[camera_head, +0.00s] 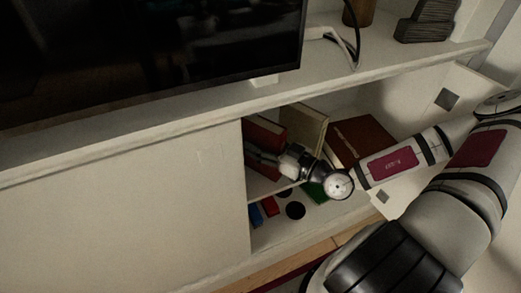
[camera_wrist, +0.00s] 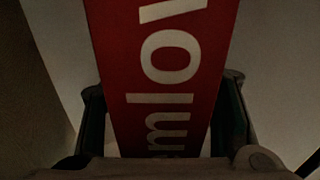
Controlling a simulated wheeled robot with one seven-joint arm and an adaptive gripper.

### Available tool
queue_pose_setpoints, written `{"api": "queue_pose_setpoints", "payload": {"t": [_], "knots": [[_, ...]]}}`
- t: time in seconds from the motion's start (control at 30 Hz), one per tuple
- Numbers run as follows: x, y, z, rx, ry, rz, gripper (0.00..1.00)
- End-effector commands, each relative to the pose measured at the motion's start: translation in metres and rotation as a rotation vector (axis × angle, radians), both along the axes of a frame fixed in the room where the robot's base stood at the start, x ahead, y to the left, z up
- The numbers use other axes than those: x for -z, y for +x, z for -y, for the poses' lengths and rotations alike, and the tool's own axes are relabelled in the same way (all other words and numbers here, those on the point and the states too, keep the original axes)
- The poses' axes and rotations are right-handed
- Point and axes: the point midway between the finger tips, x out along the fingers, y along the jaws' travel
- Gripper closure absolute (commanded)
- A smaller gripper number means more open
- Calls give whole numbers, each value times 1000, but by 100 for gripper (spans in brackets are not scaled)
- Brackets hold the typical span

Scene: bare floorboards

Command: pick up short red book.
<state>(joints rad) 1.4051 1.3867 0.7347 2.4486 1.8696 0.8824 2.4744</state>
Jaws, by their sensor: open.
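A red book (camera_head: 266,131) stands tilted in the open cabinet compartment, near its left side. In the wrist view the red book (camera_wrist: 163,60) fills the middle, its spine showing large white letters. My gripper (camera_head: 262,158) reaches into the compartment from the right, at the lower part of the book. In the wrist view my gripper (camera_wrist: 162,115) is open, with one finger on each side of the book. Whether the fingers touch it I cannot tell. The book's lower end is hidden behind the gripper.
A cream book (camera_head: 313,125) stands right of the red one, and a larger brown-red book (camera_head: 362,139) is farther right. Small blue (camera_head: 255,214) and red (camera_head: 270,206) items lie on the lower level. A closed white panel (camera_head: 120,215) covers the left; an open door (camera_head: 440,110) stands right.

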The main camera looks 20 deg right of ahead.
Motion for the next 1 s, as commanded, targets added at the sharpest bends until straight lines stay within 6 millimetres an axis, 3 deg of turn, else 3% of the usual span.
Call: {"api": "queue_pose_setpoints", "payload": {"t": [0.27,0.5,1.0], "knots": [[-1,2,-1,0,0,0,49],[0,2,-1,0,0,0,100],[-4,1,-2,-1,1,3,100]]}}
